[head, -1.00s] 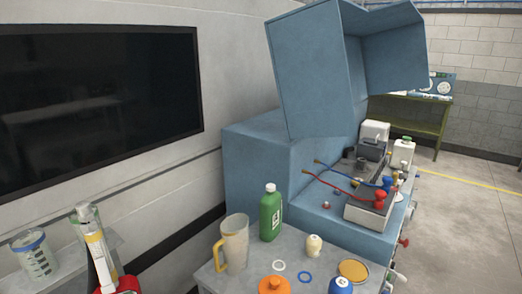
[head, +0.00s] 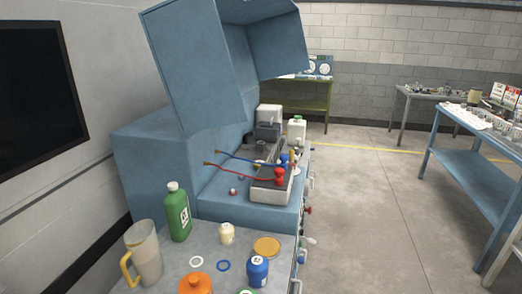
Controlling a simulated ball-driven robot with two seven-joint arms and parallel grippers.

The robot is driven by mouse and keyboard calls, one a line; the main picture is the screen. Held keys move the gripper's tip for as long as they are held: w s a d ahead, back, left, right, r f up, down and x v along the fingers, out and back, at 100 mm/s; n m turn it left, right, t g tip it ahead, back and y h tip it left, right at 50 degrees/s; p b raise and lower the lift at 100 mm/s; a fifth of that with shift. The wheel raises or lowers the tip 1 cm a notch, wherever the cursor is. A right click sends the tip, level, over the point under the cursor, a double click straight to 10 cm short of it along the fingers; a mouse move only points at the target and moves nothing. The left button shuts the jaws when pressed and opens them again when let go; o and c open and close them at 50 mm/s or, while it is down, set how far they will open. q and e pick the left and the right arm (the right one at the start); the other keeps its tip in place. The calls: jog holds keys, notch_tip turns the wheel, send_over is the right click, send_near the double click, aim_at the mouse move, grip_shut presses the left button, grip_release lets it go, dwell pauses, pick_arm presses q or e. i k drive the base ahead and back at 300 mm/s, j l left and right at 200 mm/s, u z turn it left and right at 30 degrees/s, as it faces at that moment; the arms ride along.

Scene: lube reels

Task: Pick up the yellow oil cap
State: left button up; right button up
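A flat round amber-yellow disc (head: 267,246) lies on the grey bench top, near its right edge. I cannot tell whether it is the yellow oil cap or a shallow dish. No other clearly yellow cap shows; small yellowish bits on the blue machine are too small to make out. Neither of my grippers is in view.
Around the disc stand a blue bottle (head: 258,270), a cream bottle (head: 227,233), a green bottle (head: 177,212), a yellow-handled jug (head: 143,253) and an orange item (head: 195,284). The blue machine (head: 160,165) stands behind. Open floor (head: 370,200) lies right, before a blue table (head: 475,165).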

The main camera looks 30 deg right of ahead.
aim_at(257, 165)
jog(key=l+z, duration=0.2)
jog(key=z, duration=1.2)
jog(key=i+l, duration=0.15)
jog(key=l, duration=0.2)
jog(key=i+l+z, duration=0.1)
jog(key=l, duration=0.25)
jog(key=i+l, duration=0.2)
jog(key=l, duration=0.15)
jog(key=i+l+z, duration=0.1)
jog(key=l, duration=0.2)
jog(key=i+l+u, duration=0.1)
jog(key=i, duration=0.35)
jog(key=i+l, duration=0.15)
jog(key=i, duration=0.3)
jog(key=i+l+u, duration=0.15)
jog(key=i, duration=0.3)
jog(key=i+u, duration=0.45)
jog(key=i+l+u, duration=0.2)
jog(key=u, duration=0.25)
jog(key=i+l+u, duration=0.3)
jog(key=u, duration=0.2)
